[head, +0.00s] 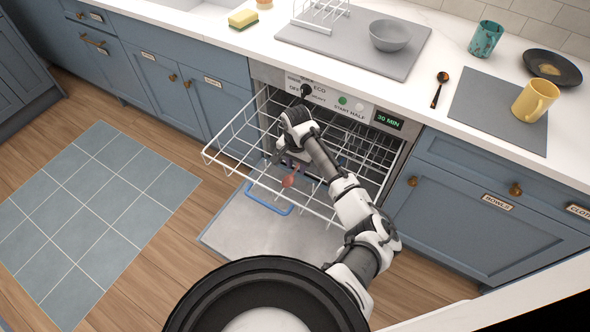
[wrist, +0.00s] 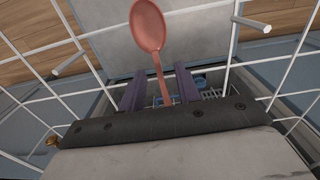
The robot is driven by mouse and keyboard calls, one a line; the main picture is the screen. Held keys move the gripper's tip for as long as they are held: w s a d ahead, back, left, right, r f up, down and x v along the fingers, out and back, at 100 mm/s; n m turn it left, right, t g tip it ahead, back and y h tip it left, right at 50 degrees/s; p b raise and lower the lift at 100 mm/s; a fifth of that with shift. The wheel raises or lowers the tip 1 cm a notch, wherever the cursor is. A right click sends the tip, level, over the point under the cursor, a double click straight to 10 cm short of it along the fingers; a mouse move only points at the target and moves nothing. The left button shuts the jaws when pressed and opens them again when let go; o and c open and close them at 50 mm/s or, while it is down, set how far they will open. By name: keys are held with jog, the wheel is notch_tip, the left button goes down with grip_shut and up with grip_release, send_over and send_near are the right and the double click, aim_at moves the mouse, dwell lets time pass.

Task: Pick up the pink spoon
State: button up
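The pink spoon (wrist: 149,27) shows in the wrist view with its bowl at the top and its handle running down between my fingers. In the head view its bowl (head: 289,181) shows just below my gripper (head: 287,163), over the pulled-out dishwasher rack (head: 232,150). My gripper (wrist: 160,80) is open, with a finger on each side of the handle and a visible gap to both. The lower end of the handle is hidden behind the gripper body.
The dishwasher door (head: 255,238) is folded down, with a blue-edged part above it. White rack wires surround my gripper. The counter above holds a grey bowl (head: 390,36), a dark spoon (head: 439,92), a teal mug (head: 485,40) and a yellow mug (head: 535,101). Floor is free at left.

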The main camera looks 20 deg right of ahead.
grip_shut()
jog(key=shift+r, duration=0.1)
